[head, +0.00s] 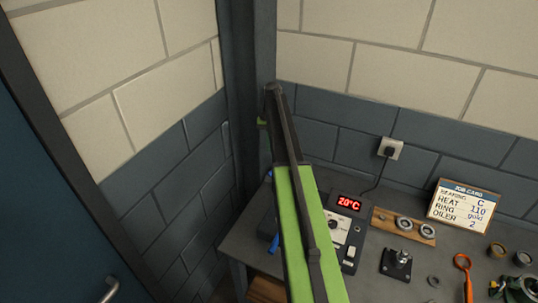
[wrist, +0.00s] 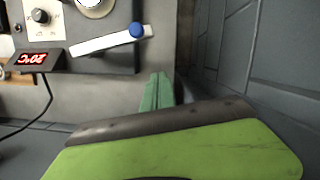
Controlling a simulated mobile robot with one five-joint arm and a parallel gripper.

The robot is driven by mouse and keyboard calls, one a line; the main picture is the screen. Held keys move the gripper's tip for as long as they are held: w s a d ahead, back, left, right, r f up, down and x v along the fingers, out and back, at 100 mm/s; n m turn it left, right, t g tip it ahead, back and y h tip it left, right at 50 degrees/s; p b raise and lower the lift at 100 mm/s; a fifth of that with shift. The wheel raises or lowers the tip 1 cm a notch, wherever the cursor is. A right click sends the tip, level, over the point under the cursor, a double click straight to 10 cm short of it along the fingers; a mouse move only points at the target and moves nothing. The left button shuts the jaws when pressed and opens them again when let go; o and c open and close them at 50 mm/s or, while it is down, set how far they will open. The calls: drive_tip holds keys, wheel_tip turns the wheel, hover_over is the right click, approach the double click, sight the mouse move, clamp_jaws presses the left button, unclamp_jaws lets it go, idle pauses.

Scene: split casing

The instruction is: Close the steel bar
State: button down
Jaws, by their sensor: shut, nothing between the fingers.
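The steel bar (wrist: 100,40) is a pale flat strip with a round blue knob (wrist: 136,29) at one end. In the wrist view it lies slanted across the dark heater (wrist: 112,60), its knob at the heater's edge. My gripper (wrist: 157,90) shows as green fingers, shut and empty, beside the heater and apart from the bar and knob. In the head view the heater (head: 347,228) stands on the bench, partly behind my green arm. A blue piece (head: 275,243) shows left of the arm; I cannot tell whether it is the knob. The bar is hidden there.
The bench (head: 385,288) holds a wooden board with rings (head: 404,224), a black fixture (head: 396,263), an orange-handled tool (head: 463,262) and a job card (head: 463,203) to the right. Walls stand close behind and left. A cord (wrist: 42,108) runs from the heater.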

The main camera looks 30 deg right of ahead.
drive_tip(key=b+x, duration=1)
drive_tip(key=x, duration=0.1)
drive_tip(key=shift+s+a+r+p, duration=0.4)
drive_tip(key=shift+s+a+p, duration=0.05)
drive_tip(key=shift+s+a, duration=0.15)
drive_tip(key=shift+s+a+r+p, duration=0.45)
drive_tip(key=shift+s+a, duration=0.15)
drive_tip(key=shift+s, duration=0.05)
